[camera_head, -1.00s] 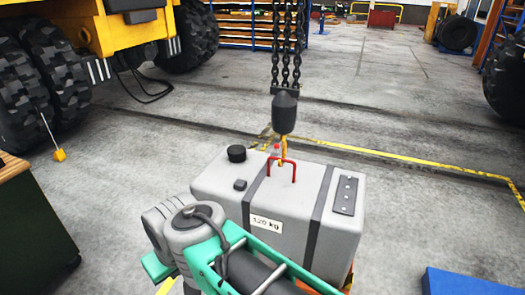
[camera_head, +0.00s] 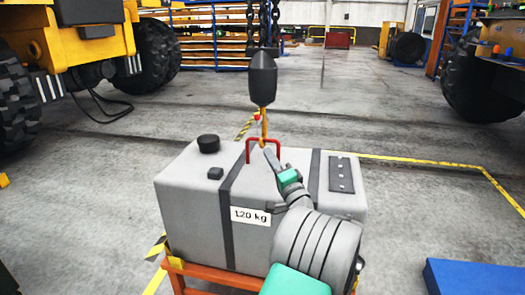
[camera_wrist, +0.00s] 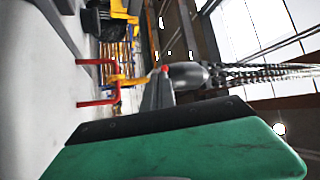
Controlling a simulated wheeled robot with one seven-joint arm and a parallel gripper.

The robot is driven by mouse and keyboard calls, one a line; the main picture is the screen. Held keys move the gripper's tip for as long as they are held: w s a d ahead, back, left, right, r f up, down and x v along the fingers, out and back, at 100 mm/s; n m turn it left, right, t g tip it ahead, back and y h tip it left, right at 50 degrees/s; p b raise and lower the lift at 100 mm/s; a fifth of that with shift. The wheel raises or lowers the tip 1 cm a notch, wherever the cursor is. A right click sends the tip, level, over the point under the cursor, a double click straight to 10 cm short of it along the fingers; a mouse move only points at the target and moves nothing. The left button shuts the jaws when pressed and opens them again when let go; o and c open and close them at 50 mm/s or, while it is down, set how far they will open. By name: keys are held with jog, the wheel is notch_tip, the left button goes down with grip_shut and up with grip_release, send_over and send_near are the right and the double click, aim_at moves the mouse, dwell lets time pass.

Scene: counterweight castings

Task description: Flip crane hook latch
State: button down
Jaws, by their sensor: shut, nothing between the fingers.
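The yellow crane hook (camera_head: 264,128) hangs under a dark hook block (camera_head: 262,78) on chains. Its lower end is at the red lifting handle (camera_head: 249,152) on top of the grey 120 kg counterweight (camera_head: 190,205). A small red piece (camera_head: 257,117) shows beside the hook's upper part; it may be the latch tip. My gripper (camera_head: 268,154) is shut and empty, its tip close to the hook and handle. In the wrist view the grey finger (camera_wrist: 158,92) stands beside the yellow hook (camera_wrist: 130,81), by the red piece (camera_wrist: 165,69). I cannot tell if they touch.
The counterweight rests on an orange stand (camera_head: 205,281). A black cap (camera_head: 208,143) rises from its top at left. A blue box (camera_head: 470,276) lies at lower right. Large vehicle tyres (camera_head: 158,58) stand further back. The floor around is mostly clear.

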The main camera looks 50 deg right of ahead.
aim_at(259, 119)
jog(key=shift+m+h, duration=0.6)
jog(key=p+x, duration=0.1)
jog(key=x, duration=0.3)
jog(key=s+d+p+x, duration=0.1)
jog(key=p+x, duration=0.1)
jog(key=x, duration=0.2)
jog(key=d+p+x, duration=0.1)
jog(key=x, duration=0.4)
jog(key=shift+s+r, duration=0.2)
jog(key=shift+s, duration=0.05)
